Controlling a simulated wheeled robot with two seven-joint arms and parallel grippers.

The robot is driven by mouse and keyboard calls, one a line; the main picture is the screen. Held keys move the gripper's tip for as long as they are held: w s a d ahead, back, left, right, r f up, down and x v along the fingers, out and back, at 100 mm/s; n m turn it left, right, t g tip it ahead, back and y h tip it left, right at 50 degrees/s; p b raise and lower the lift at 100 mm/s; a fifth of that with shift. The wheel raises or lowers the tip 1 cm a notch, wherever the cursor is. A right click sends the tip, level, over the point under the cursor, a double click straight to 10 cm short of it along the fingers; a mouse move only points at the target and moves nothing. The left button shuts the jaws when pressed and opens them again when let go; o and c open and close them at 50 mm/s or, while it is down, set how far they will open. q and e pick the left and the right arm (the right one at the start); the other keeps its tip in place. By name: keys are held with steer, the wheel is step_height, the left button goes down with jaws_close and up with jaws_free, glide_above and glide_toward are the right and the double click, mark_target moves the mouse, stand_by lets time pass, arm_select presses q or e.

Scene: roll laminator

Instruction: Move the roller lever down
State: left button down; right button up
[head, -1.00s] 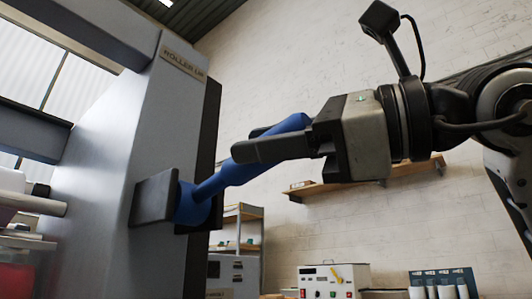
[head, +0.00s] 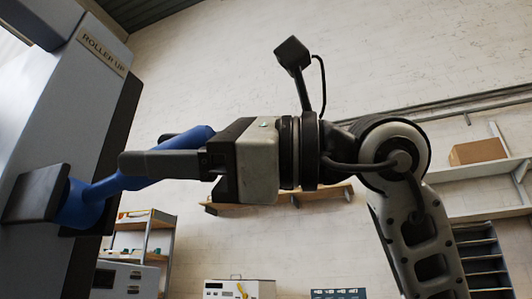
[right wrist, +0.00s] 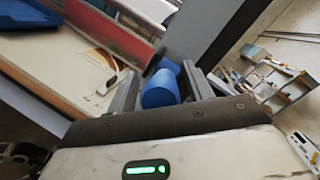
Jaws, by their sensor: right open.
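The blue roller lever (head: 98,188) slants up to the right from its round hub on the side of the grey laminator (head: 50,108). A "ROLLER UP" label (head: 103,54) is above it on the housing. My right gripper (head: 142,152) is open, with its fingers on either side of the lever's upper part. In the right wrist view, the lever's blue rounded end (right wrist: 160,90) lies between the two fingers. Whether either finger touches it I cannot tell. The near finger hides part of the lever in the head view. My left gripper is out of view.
A dark rectangular plate (head: 37,193) sticks out beside the lever's hub. A wall shelf (head: 275,197) and a rack (head: 145,235) stand behind, with a control box (head: 240,289) low in the background. The space below the gripper looks free.

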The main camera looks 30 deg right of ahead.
steer(key=shift+s+d, duration=0.1)
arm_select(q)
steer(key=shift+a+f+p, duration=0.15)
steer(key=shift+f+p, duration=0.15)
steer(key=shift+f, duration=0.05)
arm_select(e)
steer(key=v, duration=1.5)
steer(key=shift+s+d, duration=0.15)
steer(key=shift+d, duration=0.15)
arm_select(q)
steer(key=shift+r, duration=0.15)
